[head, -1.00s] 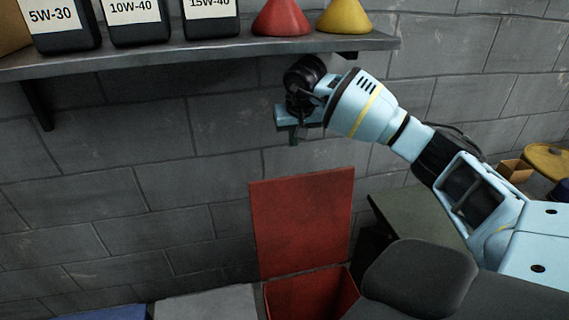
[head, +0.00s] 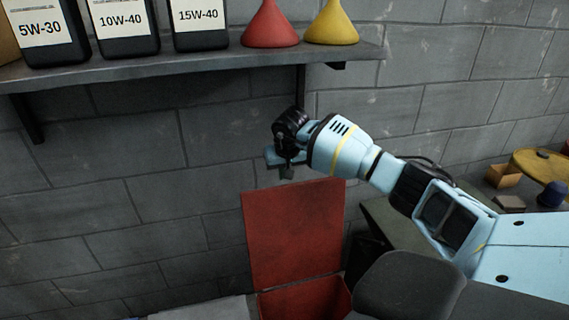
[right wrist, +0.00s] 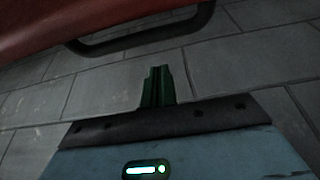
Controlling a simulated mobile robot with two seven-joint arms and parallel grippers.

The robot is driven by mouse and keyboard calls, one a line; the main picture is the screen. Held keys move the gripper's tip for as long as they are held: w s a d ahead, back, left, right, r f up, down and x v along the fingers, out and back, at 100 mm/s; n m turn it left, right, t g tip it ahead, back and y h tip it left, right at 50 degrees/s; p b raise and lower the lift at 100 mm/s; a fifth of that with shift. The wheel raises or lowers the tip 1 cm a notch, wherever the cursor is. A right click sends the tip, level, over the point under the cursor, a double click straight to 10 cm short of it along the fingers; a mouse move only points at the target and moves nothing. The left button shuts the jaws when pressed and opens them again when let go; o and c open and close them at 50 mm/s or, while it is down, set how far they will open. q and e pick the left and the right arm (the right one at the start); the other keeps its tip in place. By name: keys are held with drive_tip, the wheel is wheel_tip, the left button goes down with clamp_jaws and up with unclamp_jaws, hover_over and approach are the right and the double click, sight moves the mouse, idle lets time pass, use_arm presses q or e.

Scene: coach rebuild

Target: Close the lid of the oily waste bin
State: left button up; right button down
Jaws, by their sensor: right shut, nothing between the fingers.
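The oily waste bin is red. Its lid (head: 294,235) stands open and upright against the block wall, above the bin's open mouth (head: 305,300) at the bottom of the head view. My right gripper (head: 286,173) is just above the lid's top edge, close to the wall, pointing down. In the right wrist view its dark green fingers (right wrist: 157,87) are together and empty. The red lid (right wrist: 90,20) fills the top of that view, with a black handle (right wrist: 150,38) on it, apart from the fingers. My left gripper is not in view.
A shelf (head: 200,64) above holds oil bottles (head: 125,32), a red funnel (head: 270,27) and a yellow funnel (head: 331,25). A dark rounded shape (head: 408,288) stands right of the bin. A yellow round top (head: 545,165) and small boxes (head: 503,176) are at the far right.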

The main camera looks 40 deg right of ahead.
drive_tip(key=s, duration=0.1)
drive_tip(key=s+a, duration=0.1)
drive_tip(key=s+p, duration=0.1)
drive_tip(key=shift+a+r, duration=0.25)
drive_tip(key=shift+a, duration=0.05)
idle(0.4)
